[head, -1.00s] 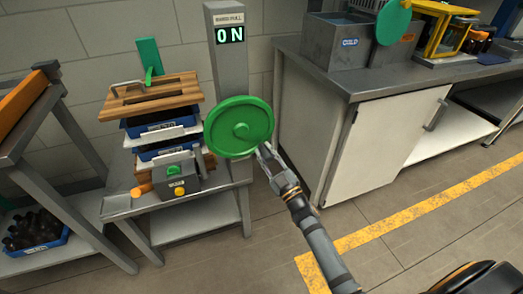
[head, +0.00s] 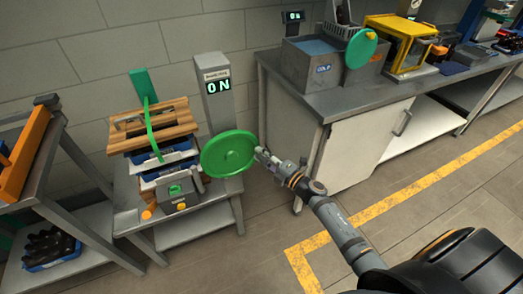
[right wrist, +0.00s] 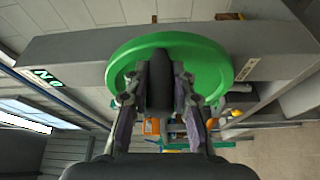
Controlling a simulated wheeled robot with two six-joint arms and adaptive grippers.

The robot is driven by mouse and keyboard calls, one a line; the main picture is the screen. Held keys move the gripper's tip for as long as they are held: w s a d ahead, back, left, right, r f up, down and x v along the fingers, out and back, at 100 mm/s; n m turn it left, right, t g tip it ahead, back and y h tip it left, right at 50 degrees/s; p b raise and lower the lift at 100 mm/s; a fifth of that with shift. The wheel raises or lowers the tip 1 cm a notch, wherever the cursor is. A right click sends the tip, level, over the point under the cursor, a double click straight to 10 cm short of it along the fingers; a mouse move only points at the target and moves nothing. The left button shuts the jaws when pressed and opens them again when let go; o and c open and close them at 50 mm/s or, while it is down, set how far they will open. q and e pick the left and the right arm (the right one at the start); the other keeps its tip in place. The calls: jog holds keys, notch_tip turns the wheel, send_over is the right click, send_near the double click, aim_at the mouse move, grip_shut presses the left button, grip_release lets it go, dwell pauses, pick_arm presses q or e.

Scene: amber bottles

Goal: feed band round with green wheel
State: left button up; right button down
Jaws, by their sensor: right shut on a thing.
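The large green wheel (head: 229,153) stands at the front of the grey post, right of the stack. My right gripper (head: 261,156) is at its right side, shut on it. In the right wrist view the fingers (right wrist: 160,100) close around a dark knob in front of the green wheel (right wrist: 205,58). A green band (head: 149,128) curves from the green upright (head: 143,84) down over the front of the stack. The stack has a wooden board (head: 155,122) on top and blue crates (head: 160,155) below. The band's lower end is hard to make out. My left gripper is not in view.
A post display (head: 218,100) reads ON. A small box with a green button (head: 176,190) sits before the stack on a grey table (head: 130,222). A bench (head: 340,95) with tanks stands right. A shelf with a bottle crate (head: 50,262) is left. Floor on the right is clear.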

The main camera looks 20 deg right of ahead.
jog(key=a+r+n+p, duration=0.1)
jog(key=r+n+p, duration=0.1)
jog(key=p, duration=0.2)
jog(key=a+r+n+g+h+p, duration=0.1)
jog(key=r+n+p, duration=0.1)
jog(key=p, duration=0.2)
jog(key=r+n+g+p, duration=0.1)
jog(key=r+n+p, duration=0.1)
jog(key=p, duration=0.3)
jog(key=shift+a+r, duration=0.35)
jog(key=shift+a, duration=0.05)
jog(key=shift+a+r+p, duration=0.4)
jog(key=shift+a+p, duration=0.4)
jog(key=shift+p, duration=0.2)
jog(key=c, duration=1.1)
grip_release()
jog(key=shift+a, duration=0.1)
jog(key=shift+f, duration=0.1)
jog(key=shift+s, duration=0.2)
jog(key=v, duration=1.1)
jog(key=shift+s+r, duration=0.3)
jog(key=shift+s, duration=0.05)
